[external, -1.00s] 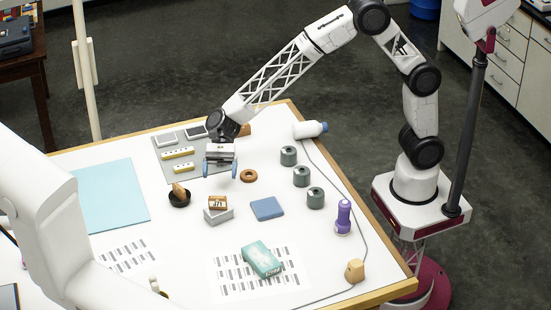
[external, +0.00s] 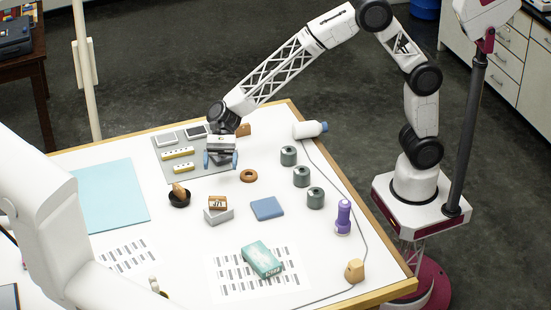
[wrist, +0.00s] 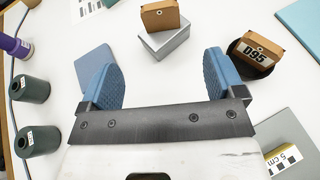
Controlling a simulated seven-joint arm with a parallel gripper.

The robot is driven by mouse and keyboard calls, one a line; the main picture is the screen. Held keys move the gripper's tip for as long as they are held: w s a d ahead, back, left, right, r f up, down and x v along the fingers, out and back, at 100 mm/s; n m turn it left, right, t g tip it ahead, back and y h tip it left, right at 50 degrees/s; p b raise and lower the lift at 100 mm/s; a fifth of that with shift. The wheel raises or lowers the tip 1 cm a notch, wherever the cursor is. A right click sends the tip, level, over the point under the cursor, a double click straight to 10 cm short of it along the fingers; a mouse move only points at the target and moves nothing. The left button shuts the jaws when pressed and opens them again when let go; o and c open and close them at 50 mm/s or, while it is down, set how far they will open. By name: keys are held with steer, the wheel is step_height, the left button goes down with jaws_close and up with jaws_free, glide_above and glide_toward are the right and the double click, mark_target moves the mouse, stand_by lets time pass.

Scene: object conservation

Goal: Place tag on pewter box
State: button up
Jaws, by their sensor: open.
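The pewter box (external: 219,216) is a small grey block on the white table; it also shows in the wrist view (wrist: 165,42). A brown tag (external: 217,202) with a small hole rests on top of it, and shows in the wrist view (wrist: 160,16). A second brown tag (external: 179,190), marked D95 in the wrist view (wrist: 260,52), leans in a round black dish (external: 178,200). My gripper (external: 220,162) is open and empty above the table, behind the box in the external view. Its blue fingers (wrist: 166,75) are apart with nothing between them.
A blue pad (external: 267,208) and a brown ring (external: 249,176) lie nearby. Several grey-green spools (external: 301,176) and a purple bottle (external: 343,217) stand to the right. A teal box (external: 262,259) lies in front. A grey board (external: 210,170) is under my gripper's side.

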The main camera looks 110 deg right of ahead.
steer(key=s+a+r+n+g+h, duration=0.2)
steer(key=s+r+n, duration=0.25)
steer(key=s, duration=0.75)
steer(key=s+a+r+n+g+h, duration=0.1)
steer(key=s+r+n+h, duration=0.35)
steer(key=s, duration=0.75)
steer(key=s+d+f+n+h, duration=0.1)
steer(key=s+n, duration=0.5)
steer(key=s, duration=0.7)
steer(key=s+d+f+n+h, duration=0.2)
steer(key=s+d+n+h, duration=0.2)
steer(key=s, duration=1)
steer(key=n+h, duration=0.1)
steer(key=n, duration=0.2)
steer(key=shift+s+d+t, duration=0.3)
